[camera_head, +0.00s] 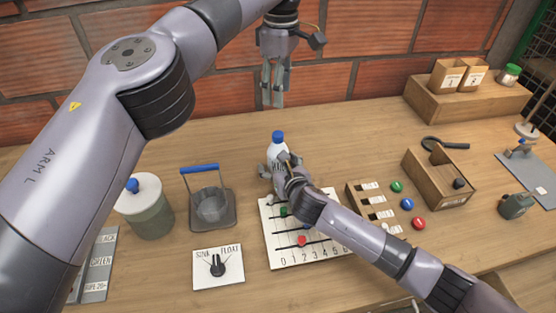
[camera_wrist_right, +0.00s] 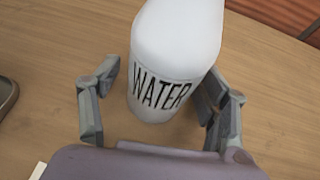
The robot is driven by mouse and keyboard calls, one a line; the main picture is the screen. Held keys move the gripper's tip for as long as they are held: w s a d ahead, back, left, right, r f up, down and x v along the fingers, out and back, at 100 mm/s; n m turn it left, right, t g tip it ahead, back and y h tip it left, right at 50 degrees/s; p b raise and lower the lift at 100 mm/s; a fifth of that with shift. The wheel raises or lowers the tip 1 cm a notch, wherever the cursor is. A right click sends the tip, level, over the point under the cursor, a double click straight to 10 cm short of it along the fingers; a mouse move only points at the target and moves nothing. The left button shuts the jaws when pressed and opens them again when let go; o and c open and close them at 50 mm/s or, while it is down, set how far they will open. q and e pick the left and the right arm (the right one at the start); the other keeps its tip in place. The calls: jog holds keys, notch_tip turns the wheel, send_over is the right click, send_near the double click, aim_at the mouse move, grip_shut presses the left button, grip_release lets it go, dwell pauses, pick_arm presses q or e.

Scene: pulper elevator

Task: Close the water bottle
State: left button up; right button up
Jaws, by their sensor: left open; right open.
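The water bottle (camera_head: 278,148) is white with a blue cap (camera_head: 277,136) on its top. It stands upright on the wooden table, behind the numbered board. In the right wrist view the bottle (camera_wrist_right: 178,45) fills the middle, with WATER lettered on it; its cap is out of that picture. My right gripper (camera_head: 280,166) is open at the bottle's lower part, and in the wrist view its fingers (camera_wrist_right: 160,100) stand on either side of the bottle. My left gripper (camera_head: 273,98) is open and empty, pointing down above and behind the bottle near the brick wall. Whether the cap is tight cannot be seen.
A numbered slider board (camera_head: 278,257) lies in front of the bottle, under my right arm. A blue-handled holder with a clear cup (camera_head: 211,204) and a lidded jar (camera_head: 150,215) stand to the left. A wooden box (camera_head: 432,187) and coloured knobs are right.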

jog(key=v, duration=1.2)
dwell(0.3)
